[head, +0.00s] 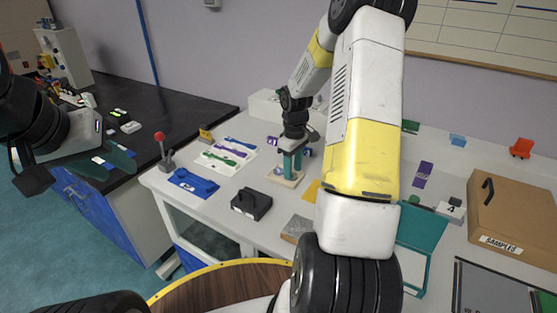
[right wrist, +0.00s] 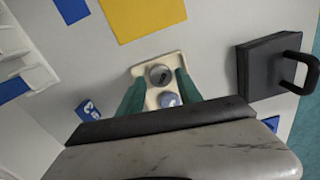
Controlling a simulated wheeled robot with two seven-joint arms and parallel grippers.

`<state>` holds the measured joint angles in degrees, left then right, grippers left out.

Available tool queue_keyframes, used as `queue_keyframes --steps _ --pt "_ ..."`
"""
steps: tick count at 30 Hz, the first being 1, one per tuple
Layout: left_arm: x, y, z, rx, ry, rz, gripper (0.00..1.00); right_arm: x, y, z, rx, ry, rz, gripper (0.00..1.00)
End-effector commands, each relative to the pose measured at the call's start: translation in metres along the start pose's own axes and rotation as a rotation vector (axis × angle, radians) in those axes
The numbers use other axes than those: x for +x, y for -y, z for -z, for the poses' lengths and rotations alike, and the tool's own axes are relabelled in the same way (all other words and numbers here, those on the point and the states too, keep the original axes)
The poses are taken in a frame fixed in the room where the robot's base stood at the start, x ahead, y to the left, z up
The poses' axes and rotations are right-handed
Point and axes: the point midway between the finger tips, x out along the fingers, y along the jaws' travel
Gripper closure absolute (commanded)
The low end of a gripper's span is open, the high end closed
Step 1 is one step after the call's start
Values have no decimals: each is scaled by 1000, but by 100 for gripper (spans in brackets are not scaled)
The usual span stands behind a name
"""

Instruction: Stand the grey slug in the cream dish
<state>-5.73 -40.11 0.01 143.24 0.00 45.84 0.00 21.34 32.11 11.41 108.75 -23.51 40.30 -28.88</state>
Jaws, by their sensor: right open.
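The small cream dish (head: 285,181) stands on the white bench in the head view. In the right wrist view the cream dish (right wrist: 152,104) holds two round grey pieces: a darker one with a dark mark (right wrist: 160,75) and a paler, bluish one (right wrist: 169,99). I cannot tell for certain which is the grey slug, or how tall either is. My right gripper (head: 291,166) points down over the dish. Its teal fingers, open, flank the dish in the wrist view (right wrist: 160,95). My left gripper (head: 107,162) is far left, its teal fingers spread and empty.
A black block with a handle (head: 251,203) stands left of the dish; it also shows in the wrist view (right wrist: 271,68). A yellow sheet (right wrist: 143,15) lies nearby. A red-knobbed lever (head: 162,147), a blue mat (head: 193,182) and a brown case (head: 515,210) are farther off.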

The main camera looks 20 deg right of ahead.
Motion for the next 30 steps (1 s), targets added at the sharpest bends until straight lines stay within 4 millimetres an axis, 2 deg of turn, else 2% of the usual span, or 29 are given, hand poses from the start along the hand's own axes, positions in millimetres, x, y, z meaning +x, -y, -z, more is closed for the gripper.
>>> queue_keyframes --steps 9,13,20,23,26,30 --pt "0 0 0 0 0 0 64 -70 -1 1 1 -4 -5 58" --pt "0 0 0 0 0 0 64 -90 0 0 0 -2 -2 58" --pt "0 0 0 0 0 0 64 -114 5 0 9 -10 -10 58" --pt "0 0 0 0 0 0 64 -139 21 -3 40 -36 -38 58" --pt "0 0 0 0 0 0 64 -174 50 -11 101 -88 -75 58" --pt "0 0 0 0 0 0 64 -220 99 -31 212 -193 -111 58"
